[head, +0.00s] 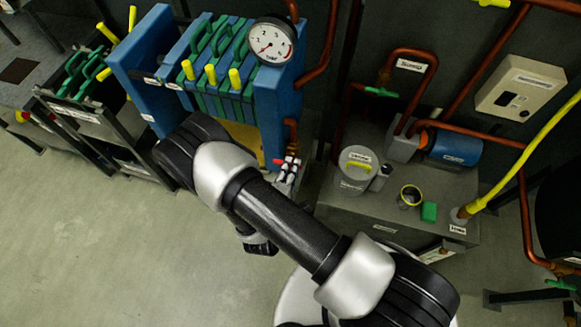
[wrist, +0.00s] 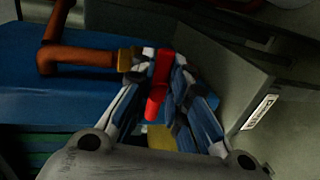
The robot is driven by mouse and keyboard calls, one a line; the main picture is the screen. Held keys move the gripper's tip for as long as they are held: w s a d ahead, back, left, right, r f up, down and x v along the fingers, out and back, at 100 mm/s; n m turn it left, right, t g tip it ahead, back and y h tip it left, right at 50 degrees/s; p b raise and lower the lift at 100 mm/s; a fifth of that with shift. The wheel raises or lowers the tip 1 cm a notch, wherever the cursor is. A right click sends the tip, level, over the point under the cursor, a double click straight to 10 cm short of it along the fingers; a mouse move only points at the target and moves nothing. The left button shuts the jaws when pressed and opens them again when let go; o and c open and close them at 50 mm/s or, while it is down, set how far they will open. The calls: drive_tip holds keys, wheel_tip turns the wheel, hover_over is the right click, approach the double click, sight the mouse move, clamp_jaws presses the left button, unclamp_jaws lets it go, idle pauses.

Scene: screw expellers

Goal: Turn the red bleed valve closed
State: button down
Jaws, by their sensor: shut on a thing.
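The red bleed valve handle (wrist: 157,90) shows in the wrist view between the fingers of my gripper (wrist: 158,62). It sits at the end of a short copper pipe with a brass fitting (wrist: 127,59). My gripper is shut on the handle, with a finger on either side. In the head view my gripper (head: 289,168) is at the lower right corner of the blue press frame, and a small red tip of the valve (head: 278,161) shows beside it. The fingers hide most of the valve there, so its exact angle is hard to tell.
The blue filter press (head: 279,110) with a pressure gauge (head: 273,41) stands behind my gripper. Open floor lies at the lower left.

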drive_tip(key=shift+s+d+f, duration=0.1)
drive_tip(key=shift+f, duration=0.1)
idle(0.4)
drive_tip(key=c, duration=1.6)
unclamp_jaws()
drive_tip(key=shift+r, duration=0.1)
drive_tip(key=shift+v, duration=6)
